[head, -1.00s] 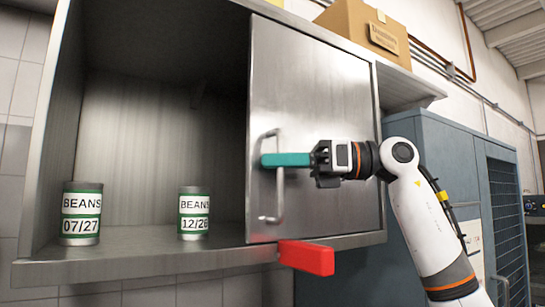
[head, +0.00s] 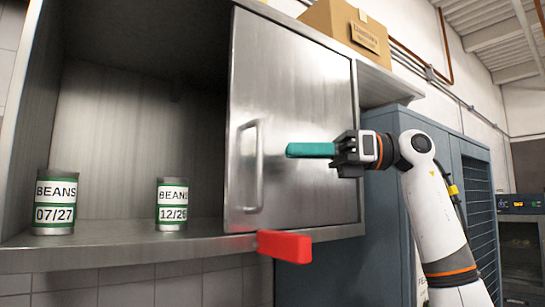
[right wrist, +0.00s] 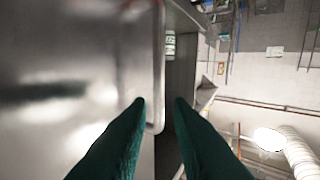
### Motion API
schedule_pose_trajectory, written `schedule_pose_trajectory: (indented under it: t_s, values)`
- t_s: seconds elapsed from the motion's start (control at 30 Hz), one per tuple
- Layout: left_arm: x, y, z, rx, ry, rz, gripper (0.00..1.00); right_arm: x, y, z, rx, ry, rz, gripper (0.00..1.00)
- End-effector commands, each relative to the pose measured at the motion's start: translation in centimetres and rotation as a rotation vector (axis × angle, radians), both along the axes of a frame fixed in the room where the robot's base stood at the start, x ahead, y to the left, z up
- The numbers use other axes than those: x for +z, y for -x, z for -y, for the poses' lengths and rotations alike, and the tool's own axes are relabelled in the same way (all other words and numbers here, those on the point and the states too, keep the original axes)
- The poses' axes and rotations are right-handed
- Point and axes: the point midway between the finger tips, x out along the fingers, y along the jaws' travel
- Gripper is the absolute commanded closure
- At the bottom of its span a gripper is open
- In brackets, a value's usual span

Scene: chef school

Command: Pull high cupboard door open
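The cupboard door (head: 310,100) is a brushed-metal panel over the right half of the high cupboard. It looks shut or nearly so. Its vertical bar handle (head: 251,165) is near its left edge. My right gripper (head: 290,150) has teal fingers and is in front of the door, to the right of the handle and apart from it in the head view. In the right wrist view its fingertips (right wrist: 160,99) are spread with a gap, nothing gripped, and the handle bar (right wrist: 159,60) shows beyond the gap. My left gripper is not in view.
The open left half holds two bean cans, one at left (head: 55,201) and one nearer the door (head: 172,204). A red block (head: 285,246) shows at the shelf's front edge below the door. A cardboard box (head: 345,27) sits on top. A blue cabinet (head: 445,135) stands at right.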

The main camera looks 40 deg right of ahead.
Motion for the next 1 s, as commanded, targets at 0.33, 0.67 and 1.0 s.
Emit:
schedule_pose_trajectory:
  t_s: [0.33,0.67,1.0]
  values:
    - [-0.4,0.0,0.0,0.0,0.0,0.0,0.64,0.0,2.5,3.7,-0.001,-0.001,0.002,0.81]
    - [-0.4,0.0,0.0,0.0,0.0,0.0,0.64,0.0,2.6,3.9,-0.001,-0.001,0.001,0.81]
    - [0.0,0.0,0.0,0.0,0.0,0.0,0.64,0.4,2.6,3.8,-0.001,0.0,0.0,0.81]
